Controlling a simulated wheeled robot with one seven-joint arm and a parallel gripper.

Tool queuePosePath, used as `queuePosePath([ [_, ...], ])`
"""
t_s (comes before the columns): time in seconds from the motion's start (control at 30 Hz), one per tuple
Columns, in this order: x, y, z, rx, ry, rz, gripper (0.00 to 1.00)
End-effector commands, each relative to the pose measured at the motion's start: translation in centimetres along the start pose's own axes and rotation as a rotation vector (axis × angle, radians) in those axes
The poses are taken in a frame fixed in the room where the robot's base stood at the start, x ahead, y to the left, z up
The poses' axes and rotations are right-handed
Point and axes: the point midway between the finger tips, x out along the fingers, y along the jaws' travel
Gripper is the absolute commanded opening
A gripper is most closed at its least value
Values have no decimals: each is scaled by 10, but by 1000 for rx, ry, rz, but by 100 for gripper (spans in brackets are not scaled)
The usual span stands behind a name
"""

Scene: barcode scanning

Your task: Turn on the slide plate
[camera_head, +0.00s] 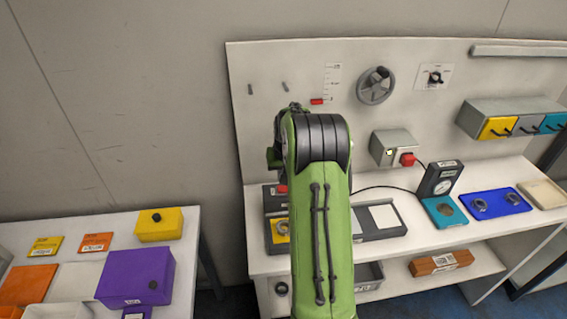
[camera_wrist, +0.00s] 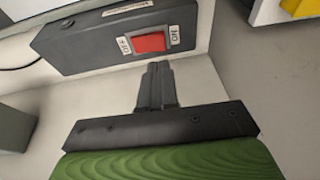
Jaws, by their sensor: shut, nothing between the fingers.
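In the wrist view a dark grey box (camera_wrist: 80,43) stands against a light upright panel. A red rocker switch (camera_wrist: 150,42) sits on its face, with white labels on both sides. My gripper (camera_wrist: 157,66) is shut and empty. Its fingertips point at the switch from just below it in the picture; I cannot tell whether they touch. In the head view a dark grey device (camera_head: 380,216) lies on the bench, partly hidden behind my green arm. A red part (camera_head: 282,189) shows at its left. My gripper is hidden there.
On the bench (camera_head: 420,240) a gauge stand (camera_head: 440,180) and a blue tray (camera_head: 495,203) stand at right. A red-button box (camera_head: 392,148) and a handwheel (camera_head: 376,86) are on the back panel. A purple box (camera_head: 137,276) is on the left table.

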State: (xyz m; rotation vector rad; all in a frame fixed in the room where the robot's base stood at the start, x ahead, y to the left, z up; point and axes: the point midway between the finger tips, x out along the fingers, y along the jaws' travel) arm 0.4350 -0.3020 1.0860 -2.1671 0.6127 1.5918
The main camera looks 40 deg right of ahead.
Motion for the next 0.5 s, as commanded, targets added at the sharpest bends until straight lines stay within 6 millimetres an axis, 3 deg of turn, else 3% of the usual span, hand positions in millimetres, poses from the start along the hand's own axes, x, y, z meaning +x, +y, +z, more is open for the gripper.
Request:
queuePosePath([
  [0.2,29,-4,10,-1,-2,-1,0],
  [0.5,34,-4,11,0,0,-1,0],
])
